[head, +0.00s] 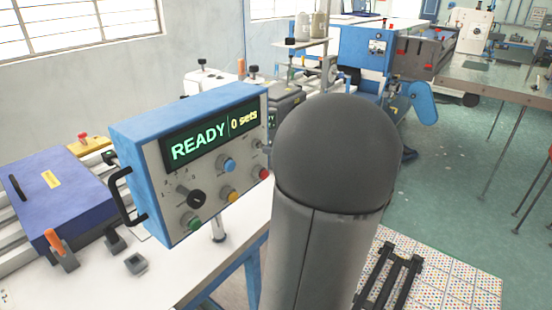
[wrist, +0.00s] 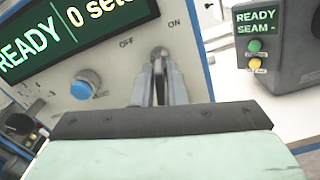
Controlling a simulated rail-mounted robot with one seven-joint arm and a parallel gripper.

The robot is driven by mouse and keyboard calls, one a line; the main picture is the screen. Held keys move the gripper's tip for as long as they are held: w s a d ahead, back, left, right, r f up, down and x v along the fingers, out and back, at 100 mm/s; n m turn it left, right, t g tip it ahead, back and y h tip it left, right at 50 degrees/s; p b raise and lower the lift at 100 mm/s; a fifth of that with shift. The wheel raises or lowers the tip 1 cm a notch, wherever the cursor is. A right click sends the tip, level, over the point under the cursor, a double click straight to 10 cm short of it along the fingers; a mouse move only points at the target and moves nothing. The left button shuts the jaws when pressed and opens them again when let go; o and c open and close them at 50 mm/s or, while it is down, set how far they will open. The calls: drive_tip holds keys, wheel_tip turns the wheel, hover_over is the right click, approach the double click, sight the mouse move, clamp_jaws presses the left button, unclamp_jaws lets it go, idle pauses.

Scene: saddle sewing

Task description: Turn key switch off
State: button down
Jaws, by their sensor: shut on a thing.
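The blue and white control box (head: 190,160) stands on the white table, its lit display reading "READY" and "0 sets". In the wrist view, the key switch (wrist: 159,52) is on the box's panel, with "OFF" printed to its left and "ON" to its right. My gripper (wrist: 160,76) has its two grey fingers closed on the key from either side. The fingers hide much of the key, so its exact turn is hard to read. In the head view, my arm hides the gripper.
A blue knob (wrist: 85,84) sits left of the fingers on the panel. A dark machine head (wrist: 280,45) with a small "READY SEAM" screen stands to the right. A purple-blue case (head: 60,200) lies left of the box, and a tray with a black frame (head: 390,275) is at lower right.

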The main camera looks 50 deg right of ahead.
drive_tip(key=n+b, duration=0.3)
drive_tip(key=b, duration=0.1)
drive_tip(key=shift+f+n, duration=0.3)
drive_tip(key=shift+n, duration=0.1)
drive_tip(key=n+b, duration=0.3)
drive_tip(key=b, duration=0.1)
drive_tip(key=shift+n+b, duration=0.3)
drive_tip(key=shift+b, duration=0.05)
drive_tip(key=n+b, duration=0.2)
drive_tip(key=b, duration=0.1)
drive_tip(key=n+b, duration=0.2)
drive_tip(key=b, duration=0.1)
drive_tip(key=shift+r+n, duration=0.15)
drive_tip(key=shift+n, duration=0.15)
drive_tip(key=shift+r, duration=0.15)
drive_tip(key=c, duration=1.6)
unclamp_jaws()
drive_tip(key=shift+o, duration=0.2)
